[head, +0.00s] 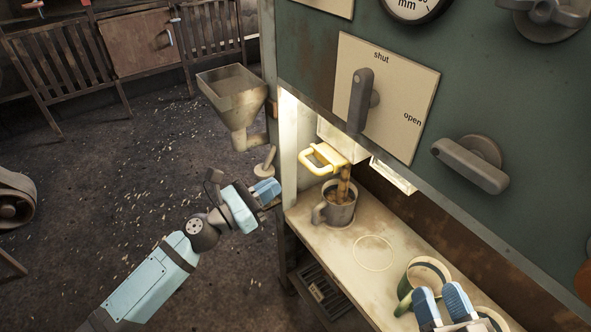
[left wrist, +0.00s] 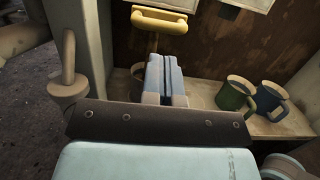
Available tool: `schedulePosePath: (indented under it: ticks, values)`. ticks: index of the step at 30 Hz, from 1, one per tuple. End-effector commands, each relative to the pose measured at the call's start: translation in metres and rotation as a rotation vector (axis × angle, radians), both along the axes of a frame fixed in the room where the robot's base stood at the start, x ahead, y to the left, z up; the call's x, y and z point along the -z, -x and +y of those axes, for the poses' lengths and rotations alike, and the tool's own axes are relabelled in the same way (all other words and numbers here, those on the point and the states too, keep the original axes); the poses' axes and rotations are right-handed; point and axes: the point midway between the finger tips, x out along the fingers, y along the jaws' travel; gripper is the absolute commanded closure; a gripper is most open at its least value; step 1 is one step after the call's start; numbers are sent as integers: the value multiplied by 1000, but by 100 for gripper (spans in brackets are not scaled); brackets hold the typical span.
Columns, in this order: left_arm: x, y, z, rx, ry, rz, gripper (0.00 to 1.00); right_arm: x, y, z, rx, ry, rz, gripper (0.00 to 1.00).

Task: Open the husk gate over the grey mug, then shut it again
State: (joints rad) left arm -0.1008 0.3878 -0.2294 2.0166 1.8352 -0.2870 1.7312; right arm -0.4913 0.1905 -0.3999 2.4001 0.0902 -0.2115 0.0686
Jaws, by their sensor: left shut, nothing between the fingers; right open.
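The grey mug (head: 340,207) stands upright on the lit shelf, under a yellow handle (head: 322,158) at the outlet. A brown stream (head: 343,182) runs from the outlet down into the mug. In the left wrist view the handle (left wrist: 160,20) is above my fingers, and the mug is mostly hidden behind them. My left gripper (head: 266,191) is shut and empty, left of the mug and apart from the handle. My right gripper (head: 441,303) is open at the lower right, by the green mug. A lever (head: 360,101) on the plate points up towards "shut".
A green mug (head: 425,272) stands on the shelf, with a blue mug (left wrist: 271,100) beside it in the left wrist view. An empty pale ring (head: 374,253) marks the shelf. A metal hopper (head: 235,95) and a small knobbed rod (head: 264,163) are left of the outlet.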

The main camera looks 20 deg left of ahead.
Motion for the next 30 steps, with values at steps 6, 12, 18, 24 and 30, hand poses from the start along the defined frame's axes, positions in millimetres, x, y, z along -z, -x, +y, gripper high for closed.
schedulePosePath:
  ticks: [6, 12, 18, 24, 30]
  values:
    - [-10, -33, -25, 0, -2, -3, 100, 13, -4, -6, 17, 38, 48, 53]
    - [-13, -49, -38, 1, -1, -1, 100, 18, -2, -7, 23, 49, 75, 53]
    - [-13, -52, -41, 0, -1, 0, 100, 21, 0, -7, 26, 46, 87, 53]
    - [-13, -52, -41, 0, -1, 0, 100, 20, -1, -7, 26, 46, 83, 53]
    - [-15, -63, -49, -2, 2, -1, 100, 16, -3, -8, 24, 62, 85, 53]
